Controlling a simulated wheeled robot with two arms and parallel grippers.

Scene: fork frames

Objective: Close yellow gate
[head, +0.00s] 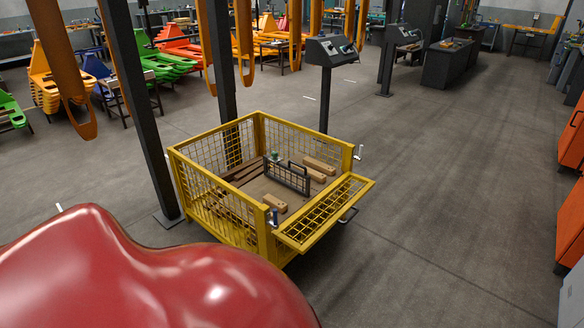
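A yellow mesh cage (215,202) stands on the floor in the middle of the head view. Its yellow gate (325,212) is a narrow mesh panel on the side facing right. The gate is folded outward and sticks out from the cage, so that side is open above it. Small latch-like parts sit at the two posts beside the opening, a near one (274,216) and a far one (359,152). Neither of my grippers shows in this view.
Wooden blocks (320,165) and a dark wire basket (287,176) lie inside the cage. A dark post (140,120) stands close at its left, and a console (330,52) behind it. The floor (440,200) to the right is clear up to orange cabinets (570,225).

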